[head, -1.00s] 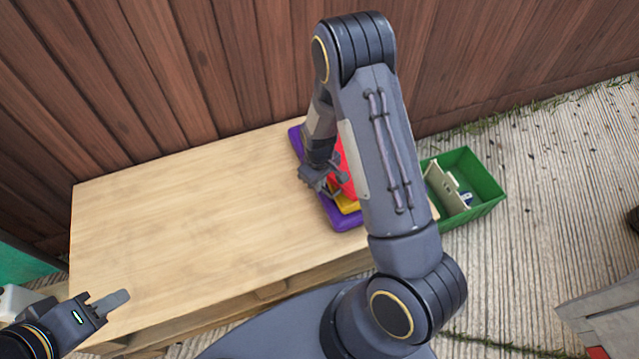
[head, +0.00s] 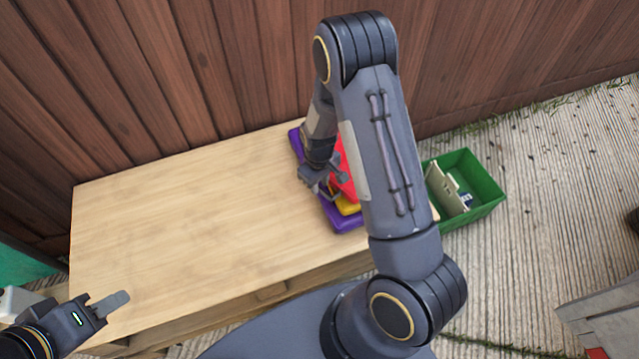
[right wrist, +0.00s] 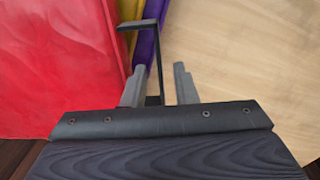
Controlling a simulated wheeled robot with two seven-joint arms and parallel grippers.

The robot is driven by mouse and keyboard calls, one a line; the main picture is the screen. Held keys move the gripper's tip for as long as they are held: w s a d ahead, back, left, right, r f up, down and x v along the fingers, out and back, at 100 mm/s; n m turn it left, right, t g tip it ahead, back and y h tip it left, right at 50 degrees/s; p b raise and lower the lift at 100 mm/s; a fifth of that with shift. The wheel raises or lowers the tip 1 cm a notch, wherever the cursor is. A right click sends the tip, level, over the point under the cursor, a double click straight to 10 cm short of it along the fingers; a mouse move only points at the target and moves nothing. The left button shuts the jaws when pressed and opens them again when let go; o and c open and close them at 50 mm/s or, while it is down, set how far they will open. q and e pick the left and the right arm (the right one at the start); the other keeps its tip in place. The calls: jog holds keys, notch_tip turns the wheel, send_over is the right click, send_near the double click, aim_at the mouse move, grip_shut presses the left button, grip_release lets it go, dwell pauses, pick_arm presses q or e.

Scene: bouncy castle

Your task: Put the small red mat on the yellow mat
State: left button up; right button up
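The small red mat (head: 345,178) lies on top of the stack at the table's right end, partly hidden by my right arm. The yellow mat (head: 348,206) shows as a strip at its front edge, above a purple mat (head: 343,221). My right gripper (head: 330,183) is at the left side of the stack. In the right wrist view its fingers (right wrist: 160,85) are apart, with a thin black handle-like loop (right wrist: 151,45) between them. The red mat (right wrist: 55,70) fills the left there. My left gripper (head: 105,303) is low at the table's left front, seemingly empty.
The wooden table (head: 180,215) is bare left of the stack. A green bin (head: 485,190) with a few items stands right of the table. A wooden fence (head: 200,70) runs close behind.

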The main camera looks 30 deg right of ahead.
jog(key=s+a+r+m+t+y+p, duration=0.1)
jog(key=s+r, duration=0.2)
jog(key=r, duration=0.6)
jog(key=s+r+m+t+y, duration=0.1)
jog(key=s+r, duration=0.2)
jog(key=r, duration=0.5)
jog(key=s+a+r+m+t+y+p, duration=0.1)
jog(key=s+r, duration=0.3)
jog(key=r, duration=0.5)
jog(key=s+a+r+m+t, duration=0.1)
jog(key=s+r, duration=0.3)
jog(key=s, duration=0.7)
jog(key=shift+s+a+r+m+t+y, duration=0.25)
jog(key=shift+a+r+m+t+y, duration=0.15)
jog(key=shift+a+t, duration=0.4)
jog(key=shift+r, duration=0.1)
notch_tip(320, 180, up, 12)
jog(key=p, duration=1.1)
jog(key=shift+p, duration=0.3)
